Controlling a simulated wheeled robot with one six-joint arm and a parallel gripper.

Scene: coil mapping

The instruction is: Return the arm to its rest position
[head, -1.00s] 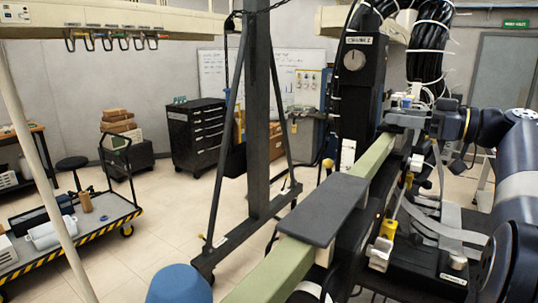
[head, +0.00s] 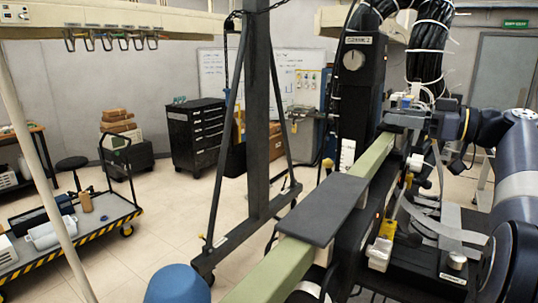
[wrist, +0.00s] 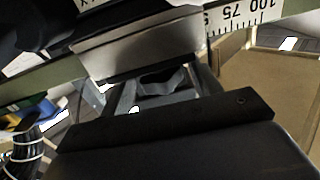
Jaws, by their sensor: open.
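My arm comes in from the right edge of the head view, with dark blue and pale grey links. It bends left at the elbow, and its end with my gripper (head: 404,119) is over the far part of the long green beam (head: 275,276), near the dark column. Cables and fittings around it hide the fingertips there. In the wrist view, a grey metal block and a dark bar stand close to the camera, with a gap between them. I see nothing held. My gripper is open.
A dark column with a dial (head: 355,60) and a thick black cable bundle (head: 430,45) stand close to my arm. A dark flat plate (head: 322,208) lies on the beam. A numbered scale (wrist: 240,17) shows in the wrist view. The floor at left, near the trolley (head: 85,250), is partly free.

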